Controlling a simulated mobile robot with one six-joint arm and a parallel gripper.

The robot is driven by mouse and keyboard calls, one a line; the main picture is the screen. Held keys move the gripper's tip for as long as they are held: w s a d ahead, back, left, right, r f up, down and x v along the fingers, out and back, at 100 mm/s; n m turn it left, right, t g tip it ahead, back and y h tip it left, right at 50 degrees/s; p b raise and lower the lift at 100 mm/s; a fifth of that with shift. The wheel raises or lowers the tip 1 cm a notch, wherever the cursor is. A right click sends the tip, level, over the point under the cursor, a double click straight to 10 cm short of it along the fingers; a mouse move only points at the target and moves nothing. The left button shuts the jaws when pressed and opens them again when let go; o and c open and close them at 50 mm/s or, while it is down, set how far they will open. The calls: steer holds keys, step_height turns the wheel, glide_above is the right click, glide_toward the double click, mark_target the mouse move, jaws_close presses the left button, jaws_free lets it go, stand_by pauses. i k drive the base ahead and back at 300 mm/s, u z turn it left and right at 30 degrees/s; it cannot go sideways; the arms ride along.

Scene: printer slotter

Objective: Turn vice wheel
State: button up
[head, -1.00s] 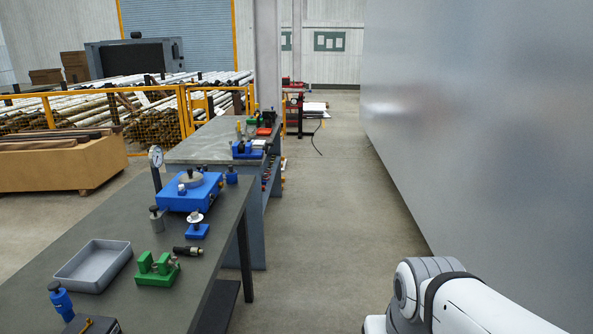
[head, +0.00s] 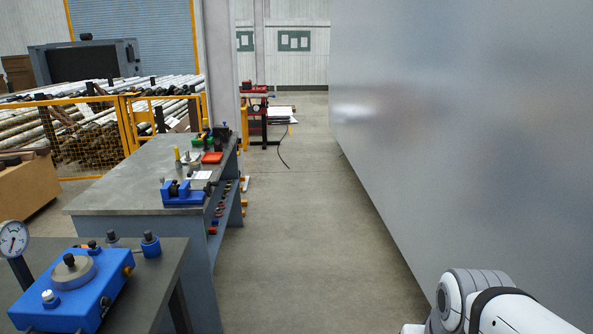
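A small blue fixture that looks like a vice (head: 183,192) sits at the near right part of the second workbench (head: 115,182), ahead and to the left. A wheel on it is too small to make out. Part of my own white and grey arm shows at the lower right, over the floor. My gripper is outside the picture.
A nearer dark bench (head: 150,285) at lower left carries a blue box-shaped device (head: 75,292) and a dial gauge (head: 13,240). A large grey wall panel (head: 450,130) stands on the right. The floor aisle (head: 285,230) between is clear. A red stand (head: 256,112) and a cable are farther back.

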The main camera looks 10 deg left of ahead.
mark_target(209, 189)
steer(key=u, duration=0.1)
steer(key=i, duration=1.6)
steer(key=u, duration=0.65)
steer(key=i, duration=1.45)
steer(key=u, duration=0.4)
